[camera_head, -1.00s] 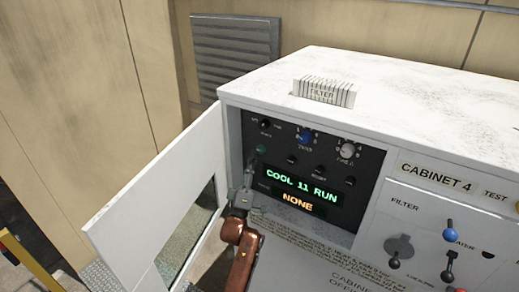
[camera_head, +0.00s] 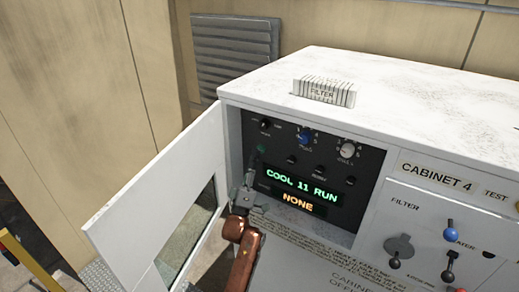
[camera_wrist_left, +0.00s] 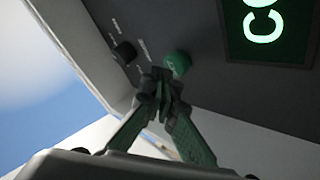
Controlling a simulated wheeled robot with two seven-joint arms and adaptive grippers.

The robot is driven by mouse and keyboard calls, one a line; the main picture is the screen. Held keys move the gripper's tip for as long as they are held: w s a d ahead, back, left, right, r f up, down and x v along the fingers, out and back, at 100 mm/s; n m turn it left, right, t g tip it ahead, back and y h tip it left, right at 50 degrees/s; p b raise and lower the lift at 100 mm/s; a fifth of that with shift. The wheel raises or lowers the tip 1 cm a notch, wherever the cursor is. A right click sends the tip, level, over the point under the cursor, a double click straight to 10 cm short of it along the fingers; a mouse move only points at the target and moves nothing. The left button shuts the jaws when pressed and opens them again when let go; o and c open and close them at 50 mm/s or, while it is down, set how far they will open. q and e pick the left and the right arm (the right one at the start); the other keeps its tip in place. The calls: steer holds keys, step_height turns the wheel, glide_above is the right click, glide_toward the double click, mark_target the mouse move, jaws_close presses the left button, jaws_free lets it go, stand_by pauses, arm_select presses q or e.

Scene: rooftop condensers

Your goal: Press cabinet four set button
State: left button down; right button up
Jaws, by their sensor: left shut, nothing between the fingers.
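Cabinet four (camera_head: 436,182) is a white unit with its left door open and a dark control panel (camera_head: 325,172) inside. A round green button (camera_head: 262,149) sits at the panel's left; its label is too small to read. It also shows in the left wrist view (camera_wrist_left: 177,64). My left gripper (camera_head: 249,178) is shut and empty just below the green button. In the left wrist view its closed fingertips (camera_wrist_left: 161,84) are near the button, with a small gap visible. My right gripper is not in view.
The display (camera_head: 301,186) reads COOL 11 RUN, with NONE (camera_head: 297,202) below. Knobs, including a blue one (camera_head: 304,138), and small black buttons share the panel. The open white door (camera_head: 160,200) stands left of my arm. A filter block (camera_head: 323,91) is on top.

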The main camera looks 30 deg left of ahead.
arm_select(q)
steer(key=shift+w, duration=0.4)
stand_by(0.3)
steer(key=shift+w, duration=0.2)
stand_by(0.3)
steer(key=shift+s, duration=1)
steer(key=s+p, duration=0.2)
steer(key=s, duration=0.3)
steer(key=shift+a, duration=0.2)
